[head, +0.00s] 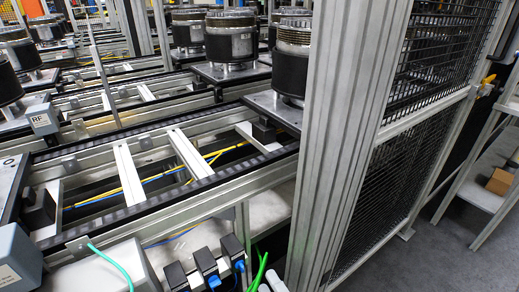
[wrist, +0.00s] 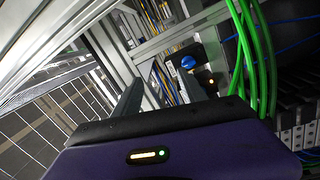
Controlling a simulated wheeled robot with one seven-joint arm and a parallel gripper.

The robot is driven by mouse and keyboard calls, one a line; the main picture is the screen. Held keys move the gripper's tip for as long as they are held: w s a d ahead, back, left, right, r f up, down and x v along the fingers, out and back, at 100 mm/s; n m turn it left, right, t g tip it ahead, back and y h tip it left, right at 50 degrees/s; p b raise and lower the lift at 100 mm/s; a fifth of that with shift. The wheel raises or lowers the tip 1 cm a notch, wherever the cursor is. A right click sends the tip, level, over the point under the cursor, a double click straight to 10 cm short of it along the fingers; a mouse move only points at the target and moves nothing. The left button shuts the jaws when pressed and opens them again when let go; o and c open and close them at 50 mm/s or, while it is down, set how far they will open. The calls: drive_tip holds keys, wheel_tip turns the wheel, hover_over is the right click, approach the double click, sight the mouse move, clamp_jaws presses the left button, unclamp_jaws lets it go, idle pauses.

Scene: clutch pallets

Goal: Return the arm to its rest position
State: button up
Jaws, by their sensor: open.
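My gripper (wrist: 160,92) shows in the wrist view beyond its purple housing, which fills the bottom of the picture. Its two dark fingers stand apart with nothing held between them. Past them are an aluminium frame, a blue round knob (wrist: 188,62) and green cables (wrist: 245,50). I cannot tell how close these are to the fingers. My arm and gripper do not show in the head view. There, black clutches (head: 230,38) stand on metal pallets (head: 228,73) along the conveyor.
A conveyor frame (head: 130,170) crosses the left of the head view. A thick aluminium post (head: 345,130) stands at the centre, with black mesh fencing (head: 400,190) to its right. A shelf holds a small brown box (head: 499,181). Grey floor (head: 430,245) shows lower right.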

drive_tip(key=s+d+r+m+h+p, duration=0.2)
drive_tip(key=s+d+r+m, duration=0.3)
drive_tip(key=s, duration=0.5)
drive_tip(key=s+d+r+m+g+h+p, duration=0.1)
drive_tip(key=s+d+r+m+h+p, duration=0.2)
drive_tip(key=s+d+r+m, duration=0.3)
drive_tip(key=s+d+r+m+h+p, duration=0.3)
drive_tip(key=s+d+r+m, duration=0.3)
drive_tip(key=s+m, duration=0.4)
drive_tip(key=s+h, duration=0.1)
drive_tip(key=s, duration=0.4)
drive_tip(key=shift+s+d+r+g, duration=0.15)
drive_tip(key=shift+s+g, duration=0.25)
